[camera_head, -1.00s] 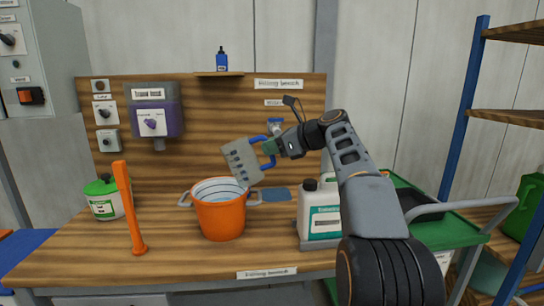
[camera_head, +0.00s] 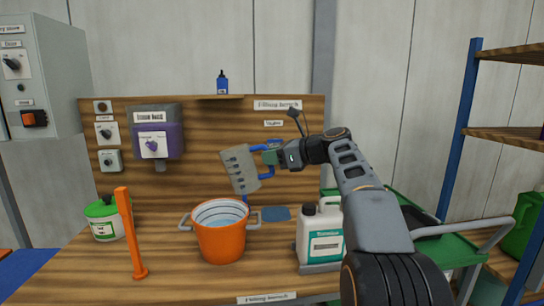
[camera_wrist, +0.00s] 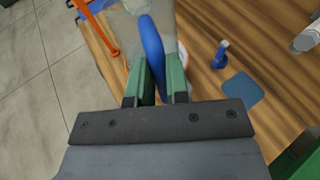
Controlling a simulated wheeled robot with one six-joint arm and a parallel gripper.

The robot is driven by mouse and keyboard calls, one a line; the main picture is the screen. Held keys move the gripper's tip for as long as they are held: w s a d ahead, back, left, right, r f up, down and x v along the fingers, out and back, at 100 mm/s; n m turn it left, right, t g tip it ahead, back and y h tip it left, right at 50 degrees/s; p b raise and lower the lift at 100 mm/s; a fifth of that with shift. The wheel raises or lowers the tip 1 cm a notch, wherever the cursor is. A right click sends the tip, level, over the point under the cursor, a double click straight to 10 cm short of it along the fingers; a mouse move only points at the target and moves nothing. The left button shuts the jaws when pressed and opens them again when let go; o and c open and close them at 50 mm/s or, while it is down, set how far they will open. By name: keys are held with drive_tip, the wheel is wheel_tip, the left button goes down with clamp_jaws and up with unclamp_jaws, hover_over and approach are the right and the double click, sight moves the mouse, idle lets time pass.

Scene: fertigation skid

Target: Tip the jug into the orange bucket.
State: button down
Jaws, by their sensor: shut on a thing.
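The jug (camera_head: 239,170) is grey and translucent with dark marks and a blue handle (camera_head: 266,172). My gripper (camera_head: 272,157) is shut on the handle; in the wrist view the green fingers (camera_wrist: 155,82) stand on both sides of the blue handle (camera_wrist: 152,45). The jug is slightly tilted and hangs above the orange bucket (camera_head: 220,241), apart from its rim. The bucket stands upright on the bench, with pale blue liquid visible inside. In the wrist view the jug (camera_wrist: 128,28) hides most of the bucket. No stream from the jug shows.
An orange post (camera_head: 130,235) stands left of the bucket on the wooden bench (camera_head: 180,280). A white jerrycan (camera_head: 320,235) stands at right, and a blue pad (camera_head: 276,213) lies behind. A green-lidded tub (camera_head: 103,220) is at left. A green cart (camera_head: 455,247) is beyond my arm.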

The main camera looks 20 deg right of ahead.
wheel_tip(320, 180, up, 12)
drive_tip(key=d+p, duration=0.3)
drive_tip(key=p, duration=1.5)
drive_tip(key=shift+s+d+f+m+t+y+b, duration=0.15)
drive_tip(key=shift+s+d+f+t+y+b, duration=0.1)
drive_tip(key=shift+s+d+f+t+y, duration=0.5)
drive_tip(key=shift+s+d+f+m+t+y+b, duration=0.2)
drive_tip(key=shift+s+d+f+t+y, duration=0.3)
drive_tip(key=shift+s+d, duration=0.35)
drive_tip(key=shift+s+a, duration=0.1)
